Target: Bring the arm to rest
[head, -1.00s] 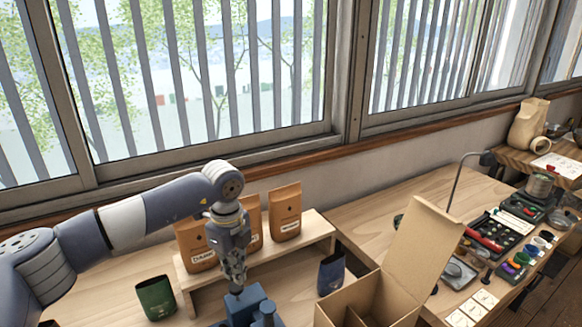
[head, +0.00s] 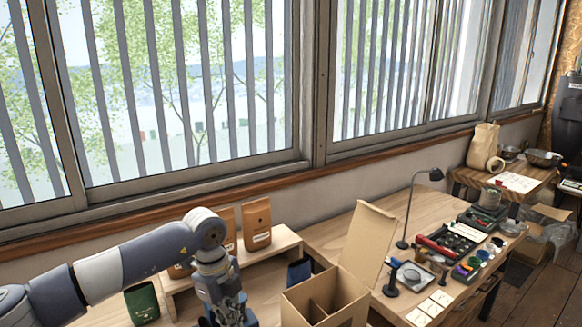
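My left arm comes in from the left in the head view, bent down at the wrist. My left gripper (head: 230,312) points down near the bottom edge, in front of the wooden shelf and left of the cardboard box. Its fingertips are at or past the picture's lower edge, so I cannot tell whether it is open or shut. My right gripper is not in view.
The open cardboard box (head: 310,302) with dividers stands right of my gripper. Brown bags (head: 256,224) stand on the wooden shelf (head: 283,238). A green bag (head: 142,303) and a dark blue bag (head: 299,272) stand on the bench. A lamp (head: 407,215) rises farther right.

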